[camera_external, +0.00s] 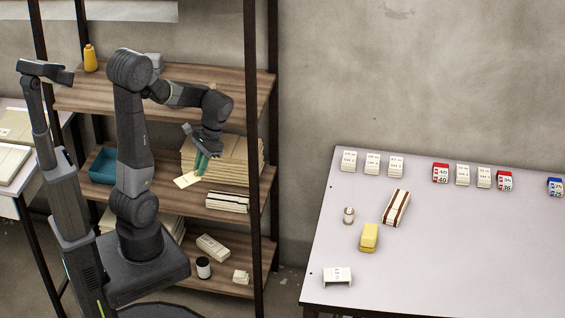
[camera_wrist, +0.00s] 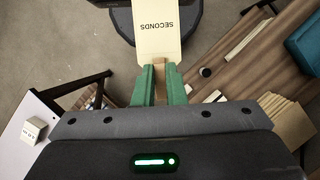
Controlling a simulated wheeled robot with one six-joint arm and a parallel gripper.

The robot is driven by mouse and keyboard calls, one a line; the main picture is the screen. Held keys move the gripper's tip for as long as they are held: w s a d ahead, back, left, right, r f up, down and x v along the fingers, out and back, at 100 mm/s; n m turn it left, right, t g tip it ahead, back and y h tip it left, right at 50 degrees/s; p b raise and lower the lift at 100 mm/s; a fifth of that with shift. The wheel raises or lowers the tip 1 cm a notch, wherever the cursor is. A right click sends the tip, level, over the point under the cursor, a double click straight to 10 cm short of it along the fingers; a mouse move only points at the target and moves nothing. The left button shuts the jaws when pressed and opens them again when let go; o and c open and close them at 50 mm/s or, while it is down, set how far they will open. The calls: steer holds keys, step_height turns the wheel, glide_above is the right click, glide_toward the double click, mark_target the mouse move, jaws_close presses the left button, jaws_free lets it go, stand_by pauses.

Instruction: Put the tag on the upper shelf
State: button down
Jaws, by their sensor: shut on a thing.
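The cream tag (camera_wrist: 158,35), printed SECONDS, is held between the green fingers of my gripper (camera_wrist: 160,82). In the external view the tag (camera_external: 186,180) hangs out below and left of my gripper (camera_external: 200,164). It appears in front of the cardboard stack on the middle shelf, and I cannot tell its exact distance from that shelf. The upper shelf (camera_external: 78,98) is a brown wooden board, higher in the picture than the tag and partly hidden behind my arm.
A yellow bottle (camera_external: 91,58) stands on the upper shelf at left. The middle shelf holds a teal bin (camera_external: 103,166) and a cardboard stack (camera_external: 235,160). Dark rack posts (camera_external: 254,200) flank the shelves. A table (camera_external: 455,255) with several small cards and blocks stands at right.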

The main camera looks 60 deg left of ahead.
mark_target(226, 91)
steer(key=w+a+r+p, duration=0.15)
steer(key=a+r, duration=0.35)
steer(key=a, duration=0.5)
steer(key=s+a+r+p, duration=0.1)
steer(key=a+r+p, duration=0.3)
steer(key=a, duration=0.6)
steer(key=w+a+r+m+y, duration=0.1)
steer(key=w+r+m, duration=0.1)
steer(key=w, duration=0.1)
steer(key=w+a+r+m+y+p, duration=0.1)
steer(key=w+m, duration=0.2)
steer(key=w, duration=0.1)
steer(key=w+a+r+m+t+y, duration=0.1)
steer(key=w+r+m, duration=0.1)
steer(key=w+m, duration=0.1)
steer(key=shift+w+r, duration=0.3)
steer(key=shift+w, duration=0.2)
steer(key=w+r+m+t+y+p, duration=0.2)
steer(key=w+r+m+t, duration=0.2)
steer(key=w+m, duration=0.8)
steer(key=shift+n, duration=0.6)
steer(key=f, duration=0.3)
steer(key=f+p, duration=0.1)
steer(key=f, duration=0.5)
steer(key=shift+w+a+f, duration=0.25)
steer(key=shift+w+f, duration=0.05)
steer(key=shift+f, duration=0.05)
steer(key=shift+f, duration=0.2)
steer(key=c, duration=1.5)
jaws_free()
